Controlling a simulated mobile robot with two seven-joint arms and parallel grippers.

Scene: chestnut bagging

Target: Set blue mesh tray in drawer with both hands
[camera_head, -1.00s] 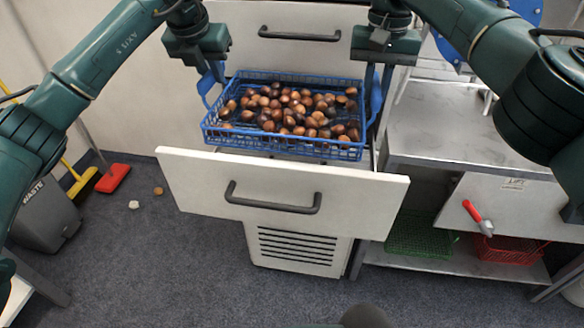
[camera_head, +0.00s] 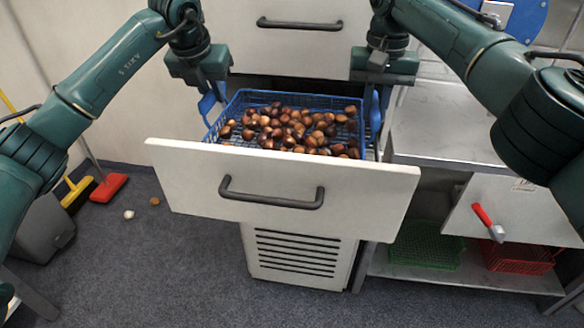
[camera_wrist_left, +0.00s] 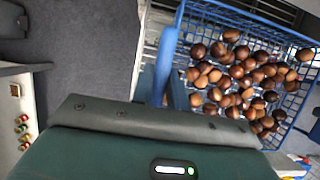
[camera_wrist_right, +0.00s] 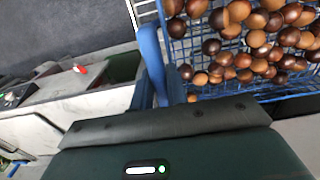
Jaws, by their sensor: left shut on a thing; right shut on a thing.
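The blue mesh tray (camera_head: 246,98) is full of brown chestnuts and sits low within the open drawer (camera_head: 282,172), its near side hidden behind the drawer front. My left gripper (camera_head: 207,92) is shut on the tray's left handle, and my right gripper (camera_head: 374,92) is shut on its right handle. The left handle shows in the left wrist view (camera_wrist_left: 165,62), and the right handle shows in the right wrist view (camera_wrist_right: 154,62). I cannot tell whether the tray's bottom touches the drawer floor.
A closed drawer (camera_head: 300,35) is above. A metal counter (camera_head: 455,125) stands to the right, with a red-handled lever (camera_head: 487,221) below. Green (camera_head: 425,245) and red (camera_head: 517,257) baskets sit on the low shelf. A red brush (camera_head: 108,187) is on the floor at left.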

